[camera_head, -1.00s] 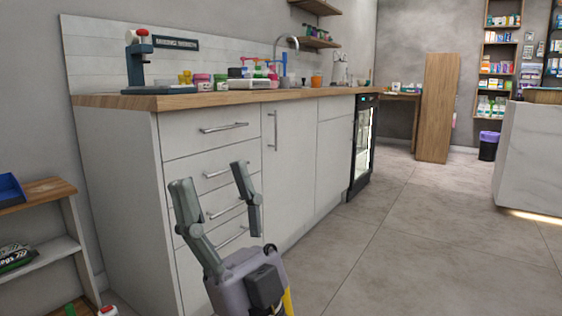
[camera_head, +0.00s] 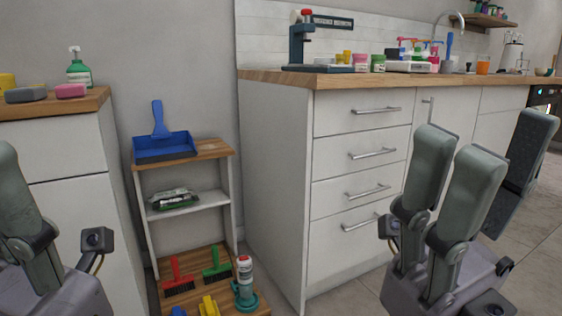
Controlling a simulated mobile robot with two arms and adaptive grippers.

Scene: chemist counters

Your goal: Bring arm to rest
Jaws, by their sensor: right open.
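My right gripper (camera_head: 485,145) is at the lower right with its grey-green fingers pointing up and spread apart. It is open and I see nothing between the fingers. It stands in front of the white drawer cabinet and hides part of it. My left gripper (camera_head: 18,200) is only partly in view at the lower left edge. One finger shows, pointing up in front of the left cabinet; the rest is cut off, so its opening is hidden.
A white drawer cabinet (camera_head: 277,170) with a wooden top carries a press-like device (camera_head: 301,42) and several jars. A small shelf (camera_head: 215,148) holds a blue dustpan (camera_head: 165,146); brushes and a bottle (camera_head: 244,270) sit low. Left is another cabinet (camera_head: 60,150).

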